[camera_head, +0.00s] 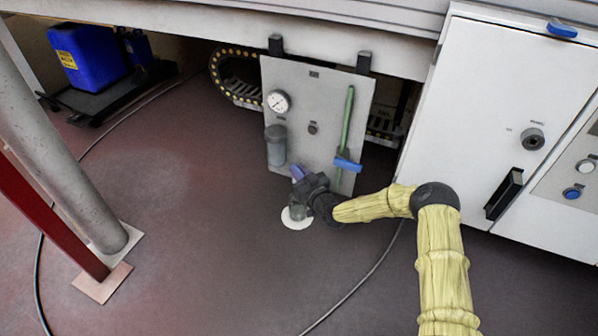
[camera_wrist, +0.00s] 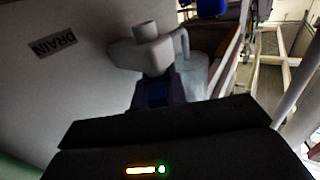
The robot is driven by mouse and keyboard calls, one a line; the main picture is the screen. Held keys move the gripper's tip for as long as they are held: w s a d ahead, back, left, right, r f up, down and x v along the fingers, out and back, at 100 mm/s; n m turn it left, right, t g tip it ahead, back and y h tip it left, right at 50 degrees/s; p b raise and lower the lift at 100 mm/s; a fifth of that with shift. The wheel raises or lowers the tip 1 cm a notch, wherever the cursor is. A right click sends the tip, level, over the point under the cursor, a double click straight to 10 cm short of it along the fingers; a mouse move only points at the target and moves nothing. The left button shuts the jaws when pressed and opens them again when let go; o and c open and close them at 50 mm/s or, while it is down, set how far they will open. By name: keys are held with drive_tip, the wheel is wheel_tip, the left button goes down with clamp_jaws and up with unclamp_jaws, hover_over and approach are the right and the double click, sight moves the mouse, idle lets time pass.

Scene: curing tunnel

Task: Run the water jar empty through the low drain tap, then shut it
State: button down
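The water jar (camera_head: 275,147) is a grey translucent cylinder on the left of an upright grey panel (camera_head: 312,95). I cannot tell its water level. A blue-purple lever (camera_head: 297,173) shows below it, just above my gripper (camera_head: 312,190). In the wrist view, the grey drain tap (camera_wrist: 150,52) stands out from the panel, near a label reading DRAIN (camera_wrist: 54,45). Its dark blue lever (camera_wrist: 158,92) points toward my gripper and its lower end is hidden behind the black gripper body. The fingertips cannot be made out, so I cannot tell whether they grip the lever.
A round gauge (camera_head: 278,101) and a green pipe (camera_head: 346,120) with a blue handle (camera_head: 348,164) are on the panel. A white disc (camera_head: 296,218) lies on the floor below my gripper. A white cabinet (camera_head: 490,100) stands right. A cable (camera_head: 365,280) crosses the floor.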

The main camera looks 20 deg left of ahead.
drive_tip(key=shift+s+a+r+p, duration=0.1)
drive_tip(key=shift+s+a+p, duration=0.1)
drive_tip(key=shift+p, duration=0.35)
drive_tip(key=shift+m+t+h+p, duration=0.35)
drive_tip(key=shift+m+t+h, duration=0.05)
drive_tip(key=m+t+h+p, duration=0.3)
drive_tip(key=p, duration=0.2)
drive_tip(key=shift+s+r+h, duration=0.1)
drive_tip(key=shift+h, duration=0.2)
drive_tip(key=m+t+h+p, duration=0.1)
drive_tip(key=m+h+p, duration=0.1)
drive_tip(key=h, duration=0.1)
drive_tip(key=shift+m+t+h, duration=0.3)
drive_tip(key=shift+t+h, duration=0.1)
drive_tip(key=shift+d+f+m+t+h, duration=0.1)
drive_tip(key=shift+f+m+t+h, duration=0.1)
drive_tip(key=shift+m+h, duration=0.55)
drive_tip(key=shift+f+m+t+h, duration=0.15)
drive_tip(key=shift+m+h, duration=0.3)
drive_tip(key=shift+h, duration=0.6)
drive_tip(key=shift+r, duration=0.1)
drive_tip(key=c, duration=1.4)
unclamp_jaws()
drive_tip(key=shift+w, duration=0.25)
drive_tip(key=shift+d, duration=0.1)
